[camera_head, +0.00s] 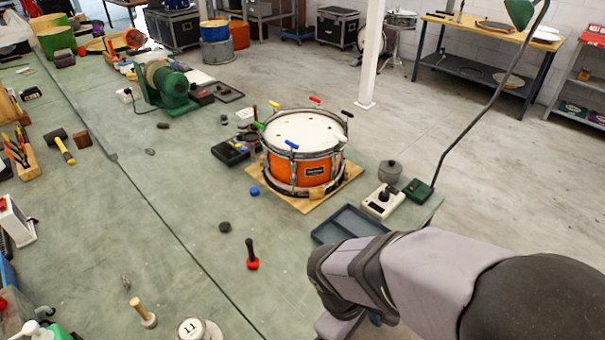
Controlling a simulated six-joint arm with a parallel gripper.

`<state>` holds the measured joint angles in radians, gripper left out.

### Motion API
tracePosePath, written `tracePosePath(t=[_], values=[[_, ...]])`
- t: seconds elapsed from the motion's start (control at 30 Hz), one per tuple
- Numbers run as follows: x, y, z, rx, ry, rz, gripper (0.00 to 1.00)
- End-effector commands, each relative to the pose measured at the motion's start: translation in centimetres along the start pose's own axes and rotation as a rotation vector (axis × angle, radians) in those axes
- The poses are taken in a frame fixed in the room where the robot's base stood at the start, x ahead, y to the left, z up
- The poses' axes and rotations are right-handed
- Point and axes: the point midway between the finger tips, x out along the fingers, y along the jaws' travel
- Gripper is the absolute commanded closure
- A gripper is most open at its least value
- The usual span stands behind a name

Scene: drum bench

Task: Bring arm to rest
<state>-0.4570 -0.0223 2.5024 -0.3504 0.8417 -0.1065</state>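My arm reaches in from the bottom right corner, with a dark joint and grey-mauve links over the right front part of the bench. It bends down at a dark joint near the bottom middle and runs out of the picture at the lower edge. My gripper's fingers do not show, so whether they hold anything is hidden. An orange snare drum (314,168) stands upright on a wooden board (348,175), up and left of my arm and apart from it. Several coloured-handled keys stand around its rim.
A blue-grey tray (340,222) lies close to my arm. Beyond it are a control box (383,201), a lidded pot (390,171) and a lamp base (418,190). A red-based tool (252,257) stands on the green bench (150,215). The bench's middle left is mostly clear.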

Motion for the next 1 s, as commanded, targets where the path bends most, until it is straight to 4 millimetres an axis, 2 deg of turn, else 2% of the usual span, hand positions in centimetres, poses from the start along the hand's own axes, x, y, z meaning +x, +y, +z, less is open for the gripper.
tracePosePath(t=[0.03,0.2,0.4,0.57,1.0], values=[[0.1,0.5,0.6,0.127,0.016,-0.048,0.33],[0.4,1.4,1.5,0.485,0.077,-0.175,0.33],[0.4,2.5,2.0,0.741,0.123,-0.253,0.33],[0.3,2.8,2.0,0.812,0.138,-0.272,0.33],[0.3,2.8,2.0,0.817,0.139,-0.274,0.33]])
